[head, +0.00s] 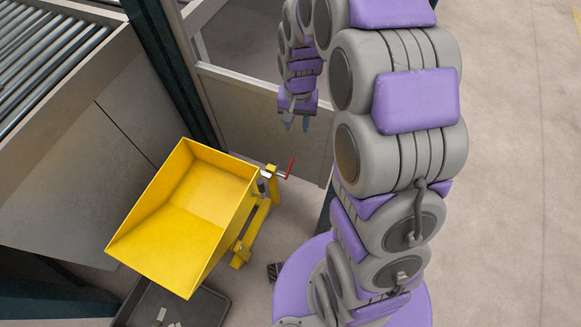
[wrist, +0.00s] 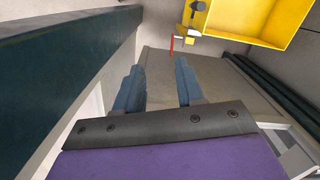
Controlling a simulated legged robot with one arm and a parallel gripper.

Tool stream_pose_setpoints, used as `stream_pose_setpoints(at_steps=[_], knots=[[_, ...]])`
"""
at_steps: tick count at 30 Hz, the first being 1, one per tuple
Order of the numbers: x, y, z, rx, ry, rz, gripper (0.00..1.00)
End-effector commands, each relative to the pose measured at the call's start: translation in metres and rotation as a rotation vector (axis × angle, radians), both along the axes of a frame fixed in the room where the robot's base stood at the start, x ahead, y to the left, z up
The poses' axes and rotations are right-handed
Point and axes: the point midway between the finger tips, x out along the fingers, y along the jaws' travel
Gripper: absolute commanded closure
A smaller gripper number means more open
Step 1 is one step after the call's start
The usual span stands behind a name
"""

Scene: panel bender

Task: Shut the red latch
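The red latch (head: 289,168) is a thin red handle on a small metal fitting at the right rim of the yellow bin. In the wrist view the red latch (wrist: 171,44) shows near the top middle, beyond the fingertips. My gripper (head: 296,125) hangs above the latch in the head view, apart from it. In the wrist view my gripper (wrist: 160,72) has its two blue-grey fingers spread, with nothing between them. I cannot tell whether the latch is open or shut.
The yellow bin (head: 183,207) stands tilted on a yellow stand (head: 255,225). A dark tray (head: 165,300) with small pieces lies below it. A roller conveyor (head: 50,50) is at the left. A dark green post (head: 172,65) and panelled frame stand behind. Open floor (head: 505,170) lies right.

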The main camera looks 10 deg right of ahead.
Motion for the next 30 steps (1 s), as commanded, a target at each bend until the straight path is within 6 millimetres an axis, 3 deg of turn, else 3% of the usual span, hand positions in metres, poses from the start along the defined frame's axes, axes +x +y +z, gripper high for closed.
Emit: stream_pose_setpoints(at_steps=[1,12,21,27,30], knots=[[0.011,0.002,-0.020,-0.002,0.006,-0.016,0.62],[0.082,0.000,-0.145,-0.011,-0.024,-0.157,0.62],[0.113,-0.006,-0.259,-0.030,-0.046,-0.266,0.62],[0.120,-0.010,-0.307,-0.040,-0.062,-0.314,0.62],[0.122,-0.011,-0.316,-0.043,-0.065,-0.323,0.62]])
